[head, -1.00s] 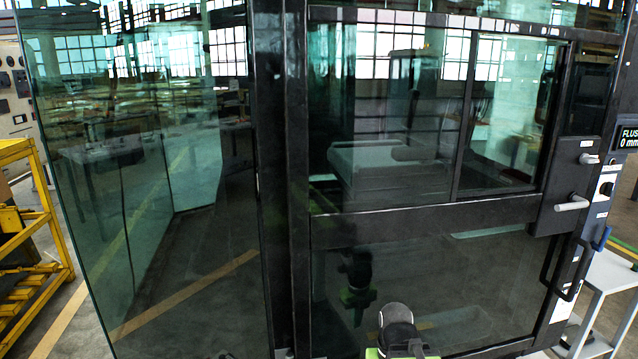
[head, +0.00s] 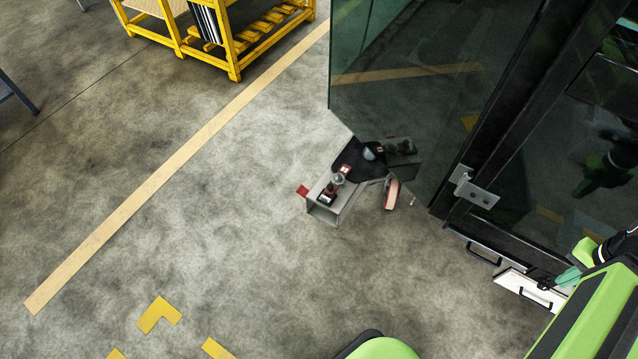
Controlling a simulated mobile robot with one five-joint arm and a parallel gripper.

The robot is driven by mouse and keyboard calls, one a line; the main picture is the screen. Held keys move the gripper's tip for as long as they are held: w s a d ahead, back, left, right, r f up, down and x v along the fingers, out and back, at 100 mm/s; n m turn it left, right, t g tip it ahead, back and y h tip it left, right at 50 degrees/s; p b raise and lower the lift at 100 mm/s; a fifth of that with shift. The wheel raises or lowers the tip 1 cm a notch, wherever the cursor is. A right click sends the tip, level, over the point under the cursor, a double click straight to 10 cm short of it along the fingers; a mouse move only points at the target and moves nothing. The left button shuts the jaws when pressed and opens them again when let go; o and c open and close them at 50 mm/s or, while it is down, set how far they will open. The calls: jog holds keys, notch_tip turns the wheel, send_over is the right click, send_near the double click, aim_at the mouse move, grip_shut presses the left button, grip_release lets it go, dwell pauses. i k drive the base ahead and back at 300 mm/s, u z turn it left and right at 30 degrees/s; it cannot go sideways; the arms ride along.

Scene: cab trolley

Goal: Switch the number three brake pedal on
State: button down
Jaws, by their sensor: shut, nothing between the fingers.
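No pedal can be made out for certain, and no number three marking is legible. A small grey unit (head: 325,212) with black and red parts on top sits low beside the cab's glass corner. A red-and-white piece (head: 391,194) lies just right of it; I cannot tell whether either is a brake pedal. The cab's dark glass wall (head: 410,110) stands behind and partly mirrors them. My green and black body and part of my arm show at the lower right, but my gripper's fingers are not visible.
A yellow rack (head: 232,60) stands at the top. A tan stripe (head: 150,190) crosses the open concrete floor, with yellow corner marks (head: 158,315) at the lower left. A white panel with a black handle (head: 533,290) is at the cab's foot on the right.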

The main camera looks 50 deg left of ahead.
aim_at(302, 190)
jog(key=z, duration=1.3)
jog(key=k, duration=0.95)
jog(key=u, duration=2.9)
jog(key=i, duration=1)
jog(key=k, duration=0.5)
jog(key=u, duration=0.55)
